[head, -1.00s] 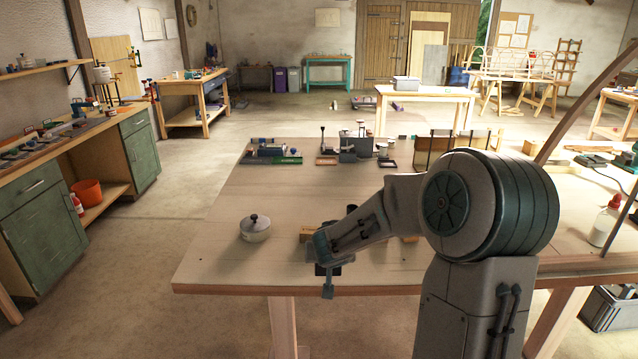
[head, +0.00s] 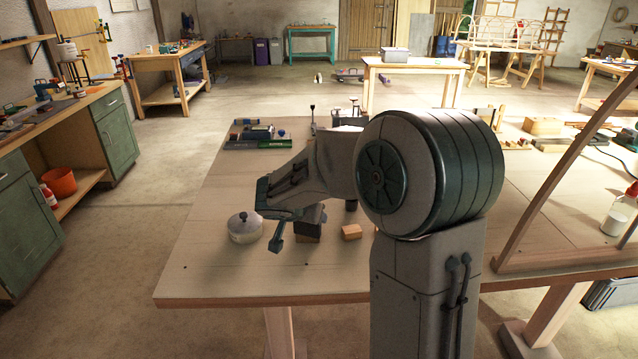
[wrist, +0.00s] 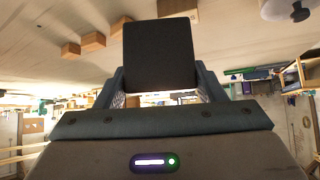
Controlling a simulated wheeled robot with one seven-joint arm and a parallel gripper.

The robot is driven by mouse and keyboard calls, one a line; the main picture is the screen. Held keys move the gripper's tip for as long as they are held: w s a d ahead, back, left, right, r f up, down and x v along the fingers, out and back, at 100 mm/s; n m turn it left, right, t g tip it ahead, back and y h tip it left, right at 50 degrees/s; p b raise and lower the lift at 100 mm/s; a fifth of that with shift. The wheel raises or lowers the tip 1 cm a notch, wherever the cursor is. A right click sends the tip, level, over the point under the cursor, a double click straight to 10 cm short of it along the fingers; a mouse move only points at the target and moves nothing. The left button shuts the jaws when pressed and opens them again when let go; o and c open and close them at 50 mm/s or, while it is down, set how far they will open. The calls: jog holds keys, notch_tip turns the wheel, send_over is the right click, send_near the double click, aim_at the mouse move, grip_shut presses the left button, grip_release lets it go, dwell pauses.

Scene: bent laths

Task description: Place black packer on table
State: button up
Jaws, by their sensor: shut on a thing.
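The black packer (wrist: 160,55) is a flat dark block held between the two fingers of my gripper (wrist: 160,88) in the wrist view. In the head view my gripper (head: 290,232) is over the near left part of the wooden table (head: 205,270), partly hidden by my own arm. A dark block beside it there looks like the packer. I cannot tell whether the packer touches the table or a wooden block close below it.
A white lidded pot (head: 245,230) stands just left of my gripper. A small wooden block (head: 351,233) lies to the right; several show in the wrist view (wrist: 93,42). Green and dark tools (head: 255,135) lie at the table's far side. The front left table top is clear.

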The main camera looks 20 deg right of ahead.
jog(key=shift+s+d+f+p, duration=0.3)
jog(key=shift+s+d+f, duration=0.4)
jog(key=shift+d+f, duration=1.1)
jog(key=shift+s+d+f+p, duration=0.35)
jog(key=shift+s+d+f, duration=0.35)
jog(key=shift+d+f, duration=1.05)
jog(key=shift+s+d+f+p, duration=0.3)
jog(key=shift+s+d+f, duration=0.4)
jog(key=shift+d+f, duration=1.1)
jog(key=shift+f, duration=0.1)
jog(key=o, duration=1)
jog(key=shift+r, duration=0.2)
